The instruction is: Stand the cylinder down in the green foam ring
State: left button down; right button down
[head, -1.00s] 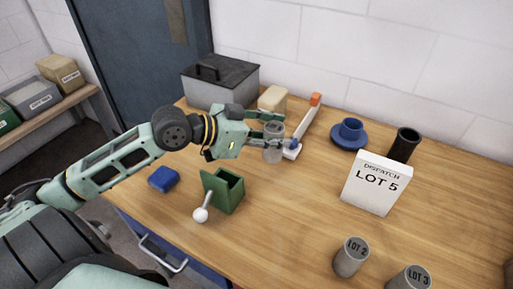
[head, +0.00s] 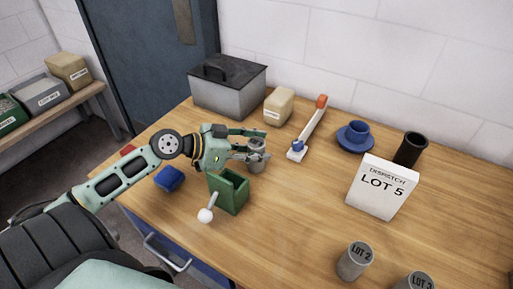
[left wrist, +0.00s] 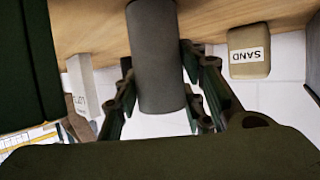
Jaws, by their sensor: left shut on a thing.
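My left gripper (head: 260,150) is shut on a plain grey cylinder (head: 257,166). The cylinder is roughly upright, just behind and right of an open green box (head: 236,195). Whether its base touches the table is unclear. In the left wrist view the grey cylinder (left wrist: 155,60) sits between the two fingers of the left gripper (left wrist: 160,95). I cannot make out a green foam ring in either view; the green box is the nearest green thing, and its inside is mostly hidden. My right gripper is not in view.
A white-knobbed lever (head: 206,214) stands at the box's front. The middle front table is clear.

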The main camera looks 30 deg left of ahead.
pick_arm(q)
jog(key=c, duration=1.6)
grip_release()
jog(key=shift+f, duration=0.15)
jog(key=o, duration=0.5)
